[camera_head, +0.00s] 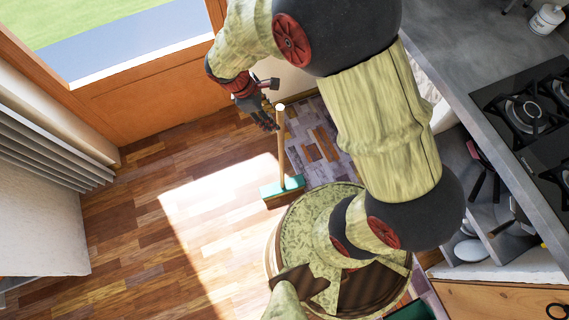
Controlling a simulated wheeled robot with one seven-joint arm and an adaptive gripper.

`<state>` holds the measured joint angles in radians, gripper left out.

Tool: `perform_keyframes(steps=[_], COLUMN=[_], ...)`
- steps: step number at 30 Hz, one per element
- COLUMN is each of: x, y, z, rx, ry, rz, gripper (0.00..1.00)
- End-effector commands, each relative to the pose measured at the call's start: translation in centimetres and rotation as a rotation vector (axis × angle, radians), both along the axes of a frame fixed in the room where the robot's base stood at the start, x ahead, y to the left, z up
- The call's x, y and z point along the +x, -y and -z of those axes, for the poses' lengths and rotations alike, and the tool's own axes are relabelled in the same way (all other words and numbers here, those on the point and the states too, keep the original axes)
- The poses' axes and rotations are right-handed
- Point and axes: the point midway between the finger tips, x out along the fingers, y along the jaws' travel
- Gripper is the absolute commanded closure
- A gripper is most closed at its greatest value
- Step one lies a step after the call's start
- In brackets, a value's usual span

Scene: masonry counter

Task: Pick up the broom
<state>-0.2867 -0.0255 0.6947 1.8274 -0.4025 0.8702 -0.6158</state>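The broom (282,148) stands roughly upright on the wooden floor, in the middle of the head view. Its wooden handle has a pale round tip at the top, and its green head (283,187) rests at the bottom. My gripper (268,116) is at the upper left of the handle tip, with its dark fingers pointing down toward it. The fingers look close to the tip, but I cannot tell whether they touch it. The finger gap is too small and dark to read.
A masonry counter with a gas stove (525,112) is at the right, with pans on shelves beneath. The sunlit floor (190,215) left of the broom is clear.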

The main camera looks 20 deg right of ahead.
Motion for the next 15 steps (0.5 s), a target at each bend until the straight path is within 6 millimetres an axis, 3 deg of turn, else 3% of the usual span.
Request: perform_keyframes(steps=[3,15], x=[0.0,-0.3], y=[-0.3,0.8], z=[1.9,5.5], rx=[-0.019,-0.026], ry=[-0.042,-0.058], rz=[-0.061,-0.083], gripper=[0.60,0.60])
